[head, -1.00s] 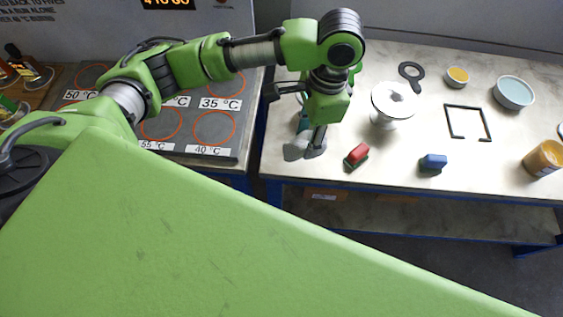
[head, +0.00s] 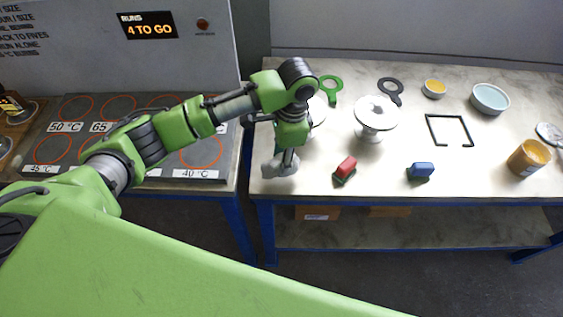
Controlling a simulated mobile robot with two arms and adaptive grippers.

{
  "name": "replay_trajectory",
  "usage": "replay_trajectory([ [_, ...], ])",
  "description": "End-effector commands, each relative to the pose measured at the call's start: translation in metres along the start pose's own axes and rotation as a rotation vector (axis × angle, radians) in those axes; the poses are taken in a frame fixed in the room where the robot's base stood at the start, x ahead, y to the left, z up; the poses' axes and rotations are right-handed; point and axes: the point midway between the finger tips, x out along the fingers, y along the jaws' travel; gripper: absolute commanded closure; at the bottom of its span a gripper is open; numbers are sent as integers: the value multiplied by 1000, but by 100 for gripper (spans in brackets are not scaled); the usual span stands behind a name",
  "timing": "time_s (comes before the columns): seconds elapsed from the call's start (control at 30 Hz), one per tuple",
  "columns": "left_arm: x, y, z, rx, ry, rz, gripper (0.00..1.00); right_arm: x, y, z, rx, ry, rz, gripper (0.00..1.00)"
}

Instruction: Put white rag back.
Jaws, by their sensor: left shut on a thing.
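The white rag (head: 279,166) shows as a small crumpled grey-white cloth near the left front corner of the bench. My left gripper (head: 287,158) points down and is shut on the rag, with cloth showing below and left of the fingers. I cannot tell whether the cloth still touches the bench top. The arm comes in from the left over the hot plates. My right gripper is not in view.
The bench (head: 310,183) holds a red-handled block (head: 345,168), a blue one (head: 421,170), a white flanged vessel (head: 376,116), a black frame (head: 434,141) and an orange jar (head: 529,157). The hot plate panel (head: 222,150) stands left, across a gap.

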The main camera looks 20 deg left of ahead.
Motion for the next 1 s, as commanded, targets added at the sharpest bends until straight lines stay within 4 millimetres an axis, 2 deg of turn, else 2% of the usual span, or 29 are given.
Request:
replay_trajectory([
  [0.27, 18, -15, -6, -1, -1, 1, 81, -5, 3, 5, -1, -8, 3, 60],
  [0.5, 47, -15, -10, 0, 0, -1, 81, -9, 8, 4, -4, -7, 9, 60],
  [0.87, 52, -15, -10, 0, 0, 0, 81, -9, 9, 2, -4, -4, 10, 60],
  [0.9, 52, -15, -10, 0, 0, 0, 61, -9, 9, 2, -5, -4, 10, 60],
  [0.97, 52, -15, -10, 0, 1, 0, 47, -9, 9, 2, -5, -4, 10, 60],
  [1.0, 52, -15, -10, 0, 1, 0, 47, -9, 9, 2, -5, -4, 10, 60],
])
